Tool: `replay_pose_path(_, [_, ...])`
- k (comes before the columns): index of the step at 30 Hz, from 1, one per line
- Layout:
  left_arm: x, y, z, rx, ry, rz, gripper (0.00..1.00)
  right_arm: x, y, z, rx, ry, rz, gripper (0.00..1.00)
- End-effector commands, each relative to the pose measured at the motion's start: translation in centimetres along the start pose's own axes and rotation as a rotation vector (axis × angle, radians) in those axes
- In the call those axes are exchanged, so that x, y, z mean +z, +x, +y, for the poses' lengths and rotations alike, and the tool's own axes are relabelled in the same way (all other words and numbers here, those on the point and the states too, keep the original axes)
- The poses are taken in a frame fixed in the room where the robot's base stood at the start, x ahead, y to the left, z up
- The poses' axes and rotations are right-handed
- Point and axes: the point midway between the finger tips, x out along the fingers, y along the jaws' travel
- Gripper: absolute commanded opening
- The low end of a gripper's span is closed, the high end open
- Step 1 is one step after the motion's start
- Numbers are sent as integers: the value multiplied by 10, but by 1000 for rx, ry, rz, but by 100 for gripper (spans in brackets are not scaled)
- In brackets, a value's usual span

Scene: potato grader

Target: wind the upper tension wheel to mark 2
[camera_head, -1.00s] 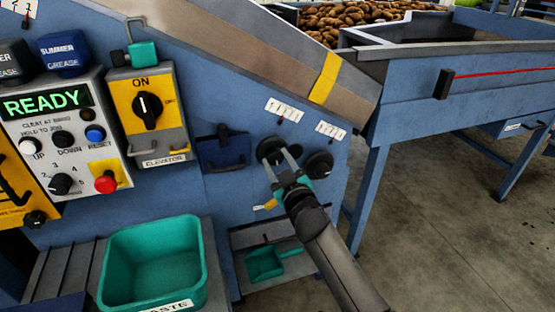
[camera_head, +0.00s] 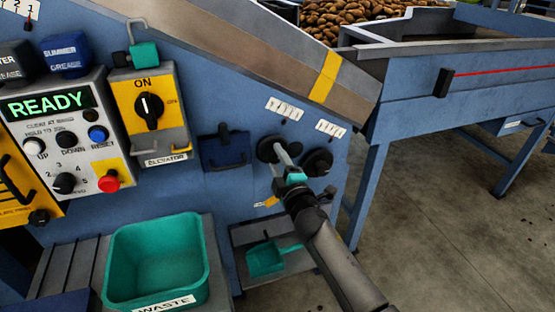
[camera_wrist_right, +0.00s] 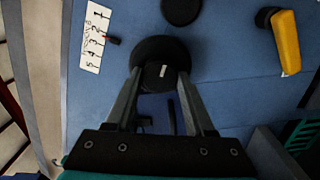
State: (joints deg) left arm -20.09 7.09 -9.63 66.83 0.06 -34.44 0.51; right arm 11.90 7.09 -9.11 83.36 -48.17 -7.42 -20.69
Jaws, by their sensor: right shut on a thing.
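The upper tension wheel (camera_head: 268,147) is a round black knob on the blue panel, the left and slightly higher of two. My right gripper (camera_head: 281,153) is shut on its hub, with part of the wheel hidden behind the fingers. In the right wrist view, the fingers of my right gripper (camera_wrist_right: 159,74) stand on either side of the hub of the upper wheel (camera_wrist_right: 152,49). The white number scale (camera_wrist_right: 96,38) runs 1 to 5 beside it. A small black pointer (camera_wrist_right: 114,40) sits near 2 to 3; the exact reading is unclear. My left gripper is out of view.
The second black wheel (camera_head: 318,162) is close to the right of my gripper, with its own scale (camera_head: 331,128) above. A dark blue box (camera_head: 224,149) is left of the wheels. A green waste bin (camera_head: 112,270) and green scoop (camera_head: 266,258) are lower down.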

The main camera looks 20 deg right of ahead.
Motion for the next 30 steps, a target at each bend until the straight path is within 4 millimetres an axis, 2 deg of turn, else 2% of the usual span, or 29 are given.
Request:
replay_pose_path(6, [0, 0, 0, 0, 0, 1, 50, 0, 0, -1, -1, -183, 1, 0])
replay_pose_path(15, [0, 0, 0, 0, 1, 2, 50, 0, 0, -1, -1, -350, 0, 0])
replay_pose_path(30, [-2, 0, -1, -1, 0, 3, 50, 0, 0, -1, -1, -419, 0, 0])
